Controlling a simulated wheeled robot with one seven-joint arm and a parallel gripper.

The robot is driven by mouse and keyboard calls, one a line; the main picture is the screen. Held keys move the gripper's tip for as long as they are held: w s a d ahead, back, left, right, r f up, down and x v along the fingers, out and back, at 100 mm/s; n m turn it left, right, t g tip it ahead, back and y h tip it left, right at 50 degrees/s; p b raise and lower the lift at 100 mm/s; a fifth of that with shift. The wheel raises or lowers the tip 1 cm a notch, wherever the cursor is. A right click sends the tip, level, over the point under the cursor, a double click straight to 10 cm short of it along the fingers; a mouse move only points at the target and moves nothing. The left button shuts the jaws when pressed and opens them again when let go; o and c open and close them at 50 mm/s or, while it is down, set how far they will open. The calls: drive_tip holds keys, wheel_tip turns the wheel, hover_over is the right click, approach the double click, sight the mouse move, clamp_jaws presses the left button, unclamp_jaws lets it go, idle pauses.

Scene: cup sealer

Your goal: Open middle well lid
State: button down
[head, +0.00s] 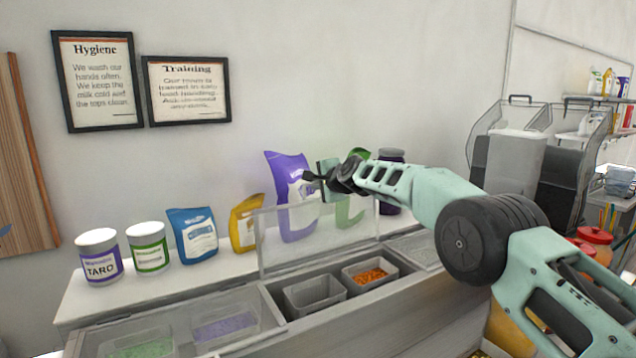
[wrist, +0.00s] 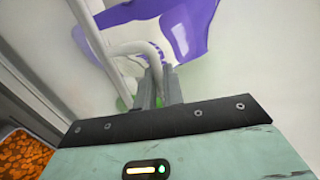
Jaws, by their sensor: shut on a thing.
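The middle well lid (head: 275,248) is a clear panel in a light frame. It stands raised, close to upright, at the back of the open middle well (head: 277,291). My gripper (head: 312,180) is at the lid's top edge in the head view, with my arm reaching in from the right. In the wrist view my gripper (wrist: 158,88) is shut on the lid's pale tubular handle (wrist: 132,48). The exact contact is partly hidden by the fingers. The well shows a grey bin (head: 314,292) that looks empty and a bin of orange bits (head: 370,275).
The left well lid (head: 185,332) is closed over green and purple contents. The right lid (head: 415,251) lies closed. Taro (head: 97,257) and green-labelled tubs (head: 148,248), a blue bag (head: 192,236), yellow bag (head: 243,222) and purple bag (head: 288,170) stand behind on the ledge.

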drive_tip(key=shift+r, duration=0.1)
drive_tip(key=c, duration=1.7)
unclamp_jaws()
drive_tip(key=shift+d, duration=0.1)
drive_tip(key=shift+s+d+b, duration=0.3)
drive_tip(key=shift+s+b, duration=0.05)
drive_tip(key=shift+b, duration=0.8)
drive_tip(key=b+v, duration=1.1)
drive_tip(key=v, duration=0.5)
drive_tip(key=shift+s+r+b, duration=0.2)
drive_tip(key=shift+r+b, duration=0.1)
